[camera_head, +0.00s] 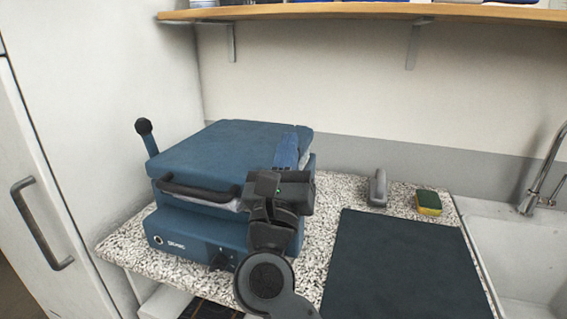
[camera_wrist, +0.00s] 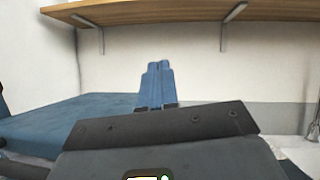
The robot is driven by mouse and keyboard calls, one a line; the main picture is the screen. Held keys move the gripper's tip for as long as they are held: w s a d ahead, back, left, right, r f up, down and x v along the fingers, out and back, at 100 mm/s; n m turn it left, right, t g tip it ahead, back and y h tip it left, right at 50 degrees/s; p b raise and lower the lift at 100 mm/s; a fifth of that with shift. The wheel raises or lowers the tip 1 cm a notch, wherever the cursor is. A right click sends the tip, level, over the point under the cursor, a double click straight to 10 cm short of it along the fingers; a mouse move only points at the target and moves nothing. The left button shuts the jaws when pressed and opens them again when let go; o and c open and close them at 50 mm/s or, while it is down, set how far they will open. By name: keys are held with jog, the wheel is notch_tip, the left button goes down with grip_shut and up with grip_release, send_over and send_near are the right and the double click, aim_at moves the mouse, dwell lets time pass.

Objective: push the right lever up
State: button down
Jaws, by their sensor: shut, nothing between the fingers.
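A blue machine (camera_head: 205,232) with a thick lid (camera_head: 220,145) and a black front handle (camera_head: 195,192) stands on the speckled counter. A lever with a black knob (camera_head: 143,127) rises at its left side. No right lever can be made out; my arm and gripper cover part of the machine's right side. My gripper (camera_head: 290,142) is at the right edge of the lid, its blue fingers shut and empty, pointing toward the back wall. The fingers (camera_wrist: 158,70) also show shut in the wrist view, with the lid (camera_wrist: 70,120) to their left. Contact with the machine cannot be told.
A dark mat (camera_head: 400,265) lies right of the machine. A grey object (camera_head: 377,188) and a yellow-green sponge (camera_head: 429,202) lie behind it. A sink (camera_head: 515,240) is at the right. A wooden shelf (camera_head: 360,12) runs above; a white cabinet (camera_head: 35,190) stands left.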

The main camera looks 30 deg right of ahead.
jog(key=shift+w+d+r, duration=0.3)
jog(key=shift+w+d, duration=0.15)
jog(key=shift+f, duration=0.1)
dwell(0.5)
